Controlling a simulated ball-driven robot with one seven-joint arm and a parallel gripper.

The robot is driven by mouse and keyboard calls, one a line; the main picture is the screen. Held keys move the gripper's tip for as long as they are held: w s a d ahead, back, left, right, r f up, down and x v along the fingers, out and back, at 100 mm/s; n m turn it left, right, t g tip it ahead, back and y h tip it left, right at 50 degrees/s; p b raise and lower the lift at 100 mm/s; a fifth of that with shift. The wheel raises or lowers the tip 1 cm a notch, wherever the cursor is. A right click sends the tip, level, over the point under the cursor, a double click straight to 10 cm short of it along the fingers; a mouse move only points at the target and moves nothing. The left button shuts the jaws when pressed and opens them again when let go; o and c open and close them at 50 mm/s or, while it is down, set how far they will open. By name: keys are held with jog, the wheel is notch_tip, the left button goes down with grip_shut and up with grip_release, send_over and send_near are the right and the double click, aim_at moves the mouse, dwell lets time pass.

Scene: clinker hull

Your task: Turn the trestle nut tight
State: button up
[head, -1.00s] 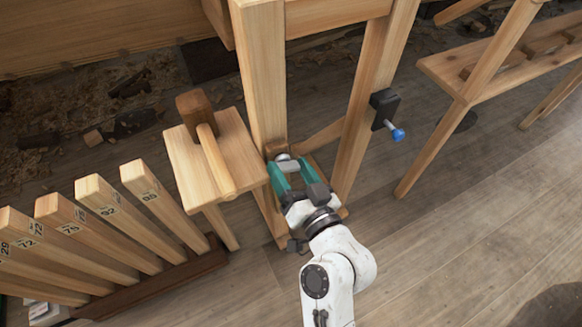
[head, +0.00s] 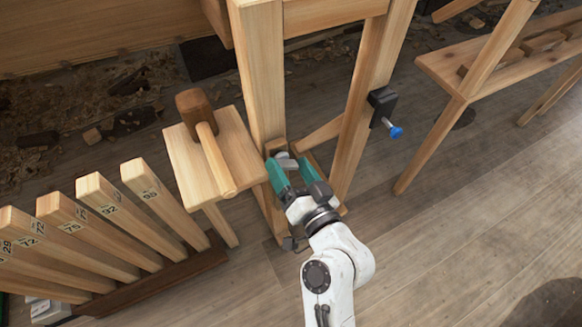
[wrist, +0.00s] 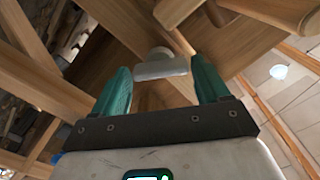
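The trestle nut (head: 287,160) is a pale grey metal piece with a crossbar, low on the wooden trestle (head: 261,75). In the wrist view the nut (wrist: 162,68) shows its wide bar and a round boss behind it, against the wood. My gripper (head: 289,170) is at the nut, with its green fingers on either side of the bar. In the wrist view my gripper (wrist: 161,78) is open, with narrow gaps between bar ends and fingers. Whether a fingertip touches the bar is hard to tell.
A mallet (head: 196,112) lies on a small wooden stand (head: 182,165) left of the trestle. A black clamp with a blue knob (head: 395,131) is on the right leg. Numbered boards (head: 105,210) stand in a rack at left.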

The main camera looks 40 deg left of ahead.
jog(key=v, duration=1)
jog(key=shift+s+d, duration=0.15)
jog(key=shift+d, duration=0.25)
jog(key=d+f+m+g+h, duration=0.1)
jog(key=d+f+h, duration=0.4)
jog(key=d, duration=0.5)
jog(key=d+f+m+h, duration=0.1)
jog(key=d+f+h, duration=0.4)
jog(key=d, duration=0.4)
jog(key=s+d+f+m+g+h, duration=0.2)
jog(key=s+d+m+g+h, duration=0.1)
jog(key=s+d, duration=0.55)
jog(key=s+d+f+m+g+h, duration=0.2)
jog(key=s+d+h, duration=0.25)
jog(key=d, duration=0.75)
notch_tip(320, 180, up, 27)
jog(key=p, duration=2.7)
jog(key=shift+s+d+y, duration=0.15)
jog(key=shift+d+y, duration=0.05)
jog(key=shift+y, duration=0.15)
